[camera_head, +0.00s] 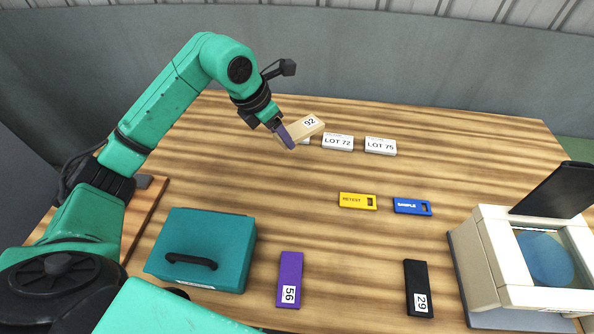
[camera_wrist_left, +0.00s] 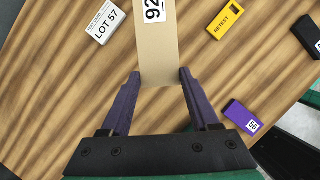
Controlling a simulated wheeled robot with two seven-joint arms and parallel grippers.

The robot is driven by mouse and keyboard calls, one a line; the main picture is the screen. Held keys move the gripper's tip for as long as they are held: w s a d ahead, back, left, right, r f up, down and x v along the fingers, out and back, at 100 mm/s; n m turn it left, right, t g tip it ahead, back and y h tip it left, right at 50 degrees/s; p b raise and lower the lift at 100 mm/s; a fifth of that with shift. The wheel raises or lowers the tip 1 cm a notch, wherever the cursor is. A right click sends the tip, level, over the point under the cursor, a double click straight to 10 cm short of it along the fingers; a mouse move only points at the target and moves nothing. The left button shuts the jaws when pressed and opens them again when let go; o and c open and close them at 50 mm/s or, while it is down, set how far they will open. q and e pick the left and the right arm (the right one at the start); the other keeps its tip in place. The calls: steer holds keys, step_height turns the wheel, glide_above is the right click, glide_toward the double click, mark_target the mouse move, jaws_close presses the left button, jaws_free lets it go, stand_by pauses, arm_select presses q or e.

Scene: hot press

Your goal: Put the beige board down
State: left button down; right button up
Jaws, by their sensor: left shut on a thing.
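The beige board (camera_head: 310,126), labelled 92, is near the back of the table in the head view. My left gripper (camera_head: 286,137) is shut on its near-left end. The board appears raised off the wood and tilted, in front of part of a white block. In the left wrist view, the board (camera_wrist_left: 157,50) extends away from between the two purple fingers of my left gripper (camera_wrist_left: 159,78), and its far end is cut off by the frame. My right gripper is not in view.
White blocks LOT 57 (camera_wrist_left: 104,22), LOT 72 (camera_head: 338,142) and LOT 75 (camera_head: 380,146) stand in a back row. Yellow RETEST (camera_head: 352,200) and blue SAMPLE (camera_head: 403,206) tags, purple (camera_head: 290,272) and black (camera_head: 415,275) boards, a teal box (camera_head: 225,230) and the press (camera_head: 490,250) surround clear wood.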

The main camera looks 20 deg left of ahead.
arm_select(q)
step_height(320, 180, down, 6)
steer(key=p, duration=0.3)
glide_above(288, 181)
steer(key=s, duration=0.1)
steer(key=f, duration=0.6)
steer(key=shift+a+f, duration=0.3)
steer(key=f, duration=0.4)
steer(key=shift+s, duration=0.2)
steer(key=shift+w+f, duration=0.15)
steer(key=shift+f, duration=0.15)
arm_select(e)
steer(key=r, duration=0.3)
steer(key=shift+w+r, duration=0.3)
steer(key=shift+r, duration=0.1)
arm_select(q)
steer(key=shift+c, duration=0.6)
jaws_free()
